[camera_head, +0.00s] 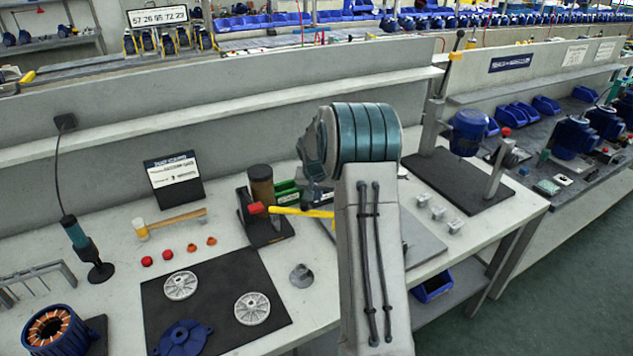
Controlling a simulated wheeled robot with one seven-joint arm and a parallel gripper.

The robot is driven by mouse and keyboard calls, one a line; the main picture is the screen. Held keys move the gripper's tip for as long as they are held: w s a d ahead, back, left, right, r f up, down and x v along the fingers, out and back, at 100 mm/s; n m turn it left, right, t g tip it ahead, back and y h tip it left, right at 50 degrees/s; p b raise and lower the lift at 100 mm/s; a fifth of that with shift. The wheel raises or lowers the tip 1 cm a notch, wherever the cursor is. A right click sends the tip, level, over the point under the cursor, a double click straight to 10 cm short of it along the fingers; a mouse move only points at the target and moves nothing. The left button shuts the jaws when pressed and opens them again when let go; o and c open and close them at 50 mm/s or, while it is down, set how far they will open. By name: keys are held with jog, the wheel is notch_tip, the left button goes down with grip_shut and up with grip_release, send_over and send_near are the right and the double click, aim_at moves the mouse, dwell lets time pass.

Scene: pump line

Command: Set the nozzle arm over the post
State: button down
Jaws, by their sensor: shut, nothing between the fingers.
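A dark stand with a brown cylinder (262,186) stands at the middle of the bench. A yellow bar (290,211) with a red end (257,208) runs across its front to the right, behind my arm; it looks like the nozzle arm, but I cannot be sure. I cannot tell for certain which upright is the post. My gripper (319,199) is largely hidden by my own arm; its dark lower part shows shut just above the yellow bar. I cannot tell whether they touch.
A black mat (215,318) holds two pale discs and a blue flanged part. At right stands a fixture with a blue motor (467,132). Small metal blocks (438,213) sit before it.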

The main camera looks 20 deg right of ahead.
aim_at(304, 215)
jog(key=s, duration=0.1)
jog(key=s+a, duration=0.2)
jog(key=shift+s+a+r+p, duration=0.1)
jog(key=shift+s+r+p, duration=0.1)
jog(key=shift+r+p, duration=0.1)
jog(key=shift+f, duration=0.15)
